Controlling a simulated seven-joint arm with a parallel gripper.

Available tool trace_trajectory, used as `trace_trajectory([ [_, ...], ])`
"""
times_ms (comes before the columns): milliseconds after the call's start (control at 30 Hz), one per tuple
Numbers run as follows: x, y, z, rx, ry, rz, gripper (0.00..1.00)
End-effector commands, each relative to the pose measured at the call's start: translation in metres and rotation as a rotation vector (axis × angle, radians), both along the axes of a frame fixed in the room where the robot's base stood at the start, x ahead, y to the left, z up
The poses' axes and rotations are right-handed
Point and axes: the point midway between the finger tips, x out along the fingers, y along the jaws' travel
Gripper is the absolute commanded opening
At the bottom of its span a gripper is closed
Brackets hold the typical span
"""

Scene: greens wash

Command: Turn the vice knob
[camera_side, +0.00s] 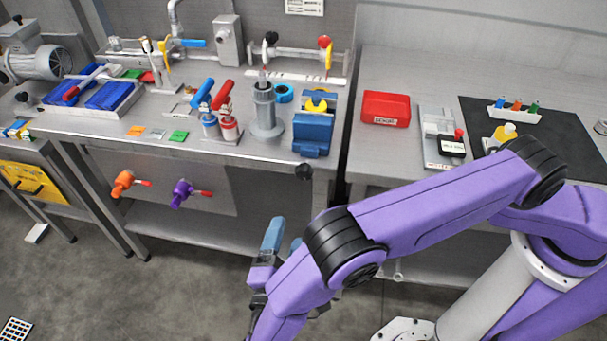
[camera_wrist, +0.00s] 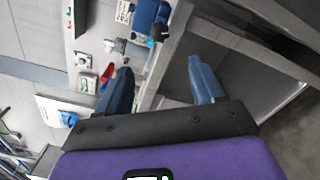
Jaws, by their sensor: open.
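A blue vice (camera_side: 313,134) stands at the front edge of the steel bench. A round black knob (camera_side: 304,171) sits low in front of it, at the bench edge. In the wrist view, the blue vice (camera_wrist: 147,14) is at the top, with the dark knob (camera_wrist: 157,32) beside it. My gripper (camera_side: 283,240) is in front of the bench, below the knob in the side view and apart from it. In the wrist view, its two blue fingers (camera_wrist: 160,68) are spread wide with nothing between them. The knob shows beyond the fingertips.
A grey cylinder (camera_side: 266,112) and red and blue bottles (camera_side: 228,125) stand left of the vice. A red box (camera_side: 386,108) is on the right bench. Orange (camera_side: 122,184) and purple (camera_side: 181,193) valves hang below the bench. Open floor (camera_side: 190,270) lies in front.

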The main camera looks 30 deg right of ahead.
Motion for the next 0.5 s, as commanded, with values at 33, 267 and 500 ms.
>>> trace_trajectory([
  [33,-0.0002,0.0003,0.0001,-0.068,0.068,0.000,0.68],
  [267,-0.0007,0.0014,-0.0002,-0.413,0.413,0.002,0.68],
  [500,-0.0011,0.0013,-0.0003,-0.732,0.733,0.000,0.68],
])
